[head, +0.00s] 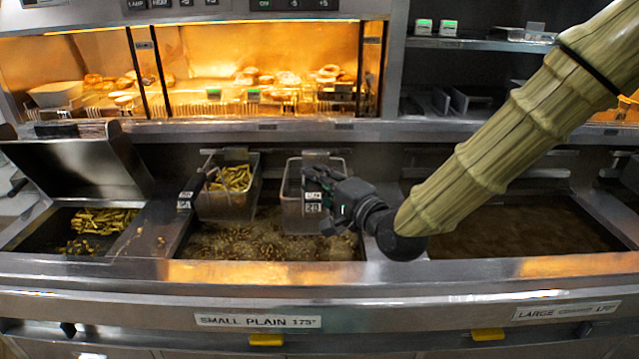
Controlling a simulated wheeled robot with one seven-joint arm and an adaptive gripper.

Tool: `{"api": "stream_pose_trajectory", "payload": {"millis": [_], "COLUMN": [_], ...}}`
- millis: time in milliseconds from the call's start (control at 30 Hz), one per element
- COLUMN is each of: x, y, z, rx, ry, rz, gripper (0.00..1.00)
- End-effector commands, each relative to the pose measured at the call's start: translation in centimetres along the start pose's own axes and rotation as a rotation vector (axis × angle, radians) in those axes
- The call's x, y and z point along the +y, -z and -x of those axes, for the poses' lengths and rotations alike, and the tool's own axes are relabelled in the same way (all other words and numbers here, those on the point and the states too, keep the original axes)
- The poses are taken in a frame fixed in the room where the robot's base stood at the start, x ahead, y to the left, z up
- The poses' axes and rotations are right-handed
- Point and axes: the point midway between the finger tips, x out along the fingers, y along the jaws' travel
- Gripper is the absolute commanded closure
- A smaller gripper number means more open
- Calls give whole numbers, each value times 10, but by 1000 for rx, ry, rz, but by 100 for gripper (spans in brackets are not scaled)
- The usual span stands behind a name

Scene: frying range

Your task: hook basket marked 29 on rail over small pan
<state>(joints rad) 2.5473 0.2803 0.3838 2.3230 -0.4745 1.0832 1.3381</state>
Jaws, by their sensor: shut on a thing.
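My gripper (326,200) is shut on the handle of a wire basket (293,190). This basket looks empty and hangs upright above the right part of the small pan (270,246), which holds bubbling oil. A small white tag (312,208) shows beside my gripper, but its number is too small to read surely. The basket's back edge is close to the rear wall, near the rail (322,153); I cannot tell whether it touches the rail. My gripper and its dark wrist hide the basket's right side and the handle.
A second basket (250,203) with fries hangs to the left over the same pan, its black handle (190,190) pointing forward. A large oil pan (520,228) lies right. A tilted metal lid (75,165) and a fries bin (103,221) are left. A lit food warmer (250,55) stands behind.

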Motion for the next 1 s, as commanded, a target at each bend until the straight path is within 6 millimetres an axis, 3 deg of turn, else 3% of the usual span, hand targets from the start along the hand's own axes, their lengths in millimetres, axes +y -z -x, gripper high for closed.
{"api": "stream_pose_trajectory", "payload": {"millis": [1000], "x": [-2], "y": [56], "z": [-74], "rx": [1], "ry": [0], "rz": [1], "gripper": [100]}}
